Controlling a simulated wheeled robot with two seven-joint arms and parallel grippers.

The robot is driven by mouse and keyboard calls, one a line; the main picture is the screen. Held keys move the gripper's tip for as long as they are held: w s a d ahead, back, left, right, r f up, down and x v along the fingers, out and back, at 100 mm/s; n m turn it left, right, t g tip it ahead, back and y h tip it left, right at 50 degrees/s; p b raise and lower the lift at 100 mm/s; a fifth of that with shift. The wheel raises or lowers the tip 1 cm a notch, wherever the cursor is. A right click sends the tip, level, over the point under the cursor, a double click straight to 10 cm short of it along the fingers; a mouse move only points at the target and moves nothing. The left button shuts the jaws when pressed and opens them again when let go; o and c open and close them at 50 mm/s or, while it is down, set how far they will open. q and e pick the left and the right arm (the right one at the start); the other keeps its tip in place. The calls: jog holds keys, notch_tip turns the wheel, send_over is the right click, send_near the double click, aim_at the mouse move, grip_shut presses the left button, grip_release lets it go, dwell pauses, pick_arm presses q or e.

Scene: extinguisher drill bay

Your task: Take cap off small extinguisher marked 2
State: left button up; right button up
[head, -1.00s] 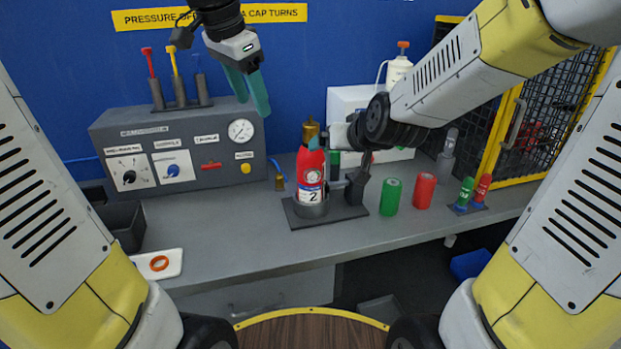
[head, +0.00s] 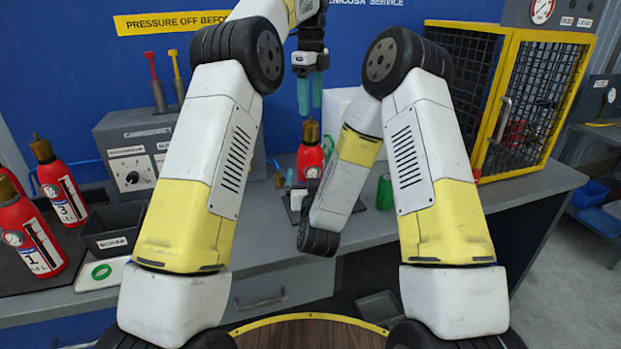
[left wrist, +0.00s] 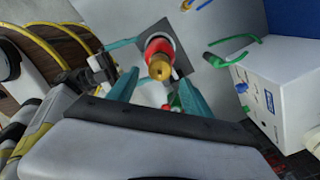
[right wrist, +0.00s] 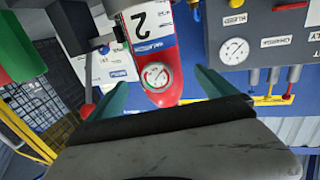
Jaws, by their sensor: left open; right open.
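The small red extinguisher marked 2 (head: 309,158) stands upright on the bench, its lower part hidden behind my right arm. Its brass cap (head: 311,131) is on top; the cap also shows in the left wrist view (left wrist: 160,68). My left gripper (head: 310,108) is open and points down, just above the cap and apart from it. In the left wrist view the cap shows between its teal fingers. My right gripper (right wrist: 163,98) is open, low beside the extinguisher. In the right wrist view the label 2 and round gauge (right wrist: 157,75) appear between its fingers; contact cannot be told.
Larger extinguishers marked 3 (head: 62,185) and 1 (head: 30,238) stand at the left. A dark bin (head: 112,241) and a white plate with a green ring (head: 101,271) are near them. A grey panel (head: 115,127) stands behind.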

aim_at(311, 122)
jog(key=w, duration=0.6)
jog(key=shift+w+a, duration=0.15)
jog(key=shift+w, duration=0.1)
grip_shut()
pick_arm(q)
jog(key=m, duration=0.8)
jog(key=shift+m, duration=0.4)
jog(key=shift+f, duration=4)
jog(key=shift+c, duration=0.5)
